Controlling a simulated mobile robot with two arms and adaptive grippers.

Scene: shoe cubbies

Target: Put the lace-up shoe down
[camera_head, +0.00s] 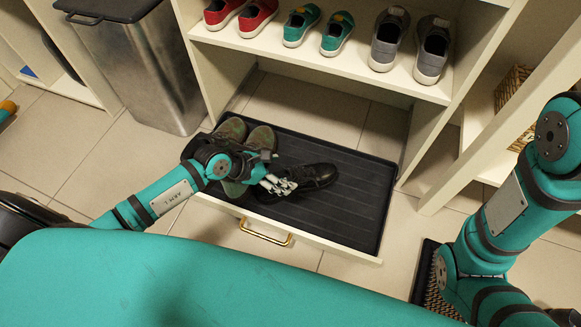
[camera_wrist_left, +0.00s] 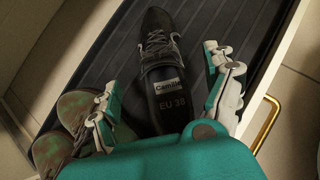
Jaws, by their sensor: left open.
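The black lace-up shoe (camera_head: 317,177) lies on the dark ribbed tray (camera_head: 350,208) of a low pull-out drawer, its toe toward the right in the head view. My left gripper (camera_head: 278,184) is at its heel end. In the left wrist view the lace-up shoe (camera_wrist_left: 158,75) shows its laces and an insole label reading "Camila EU 38". The left gripper (camera_wrist_left: 165,85) is open, with one finger on each side of the shoe. The shoe's heel is hidden behind the gripper's body. My right gripper is not in view.
A pair of green-brown shoes (camera_head: 232,130) stands on the tray left of the lace-up shoe, close to my left gripper. The drawer has a brass handle (camera_head: 266,233). A shelf (camera_head: 330,67) with red, green and grey shoes is above. The tray's right part is clear.

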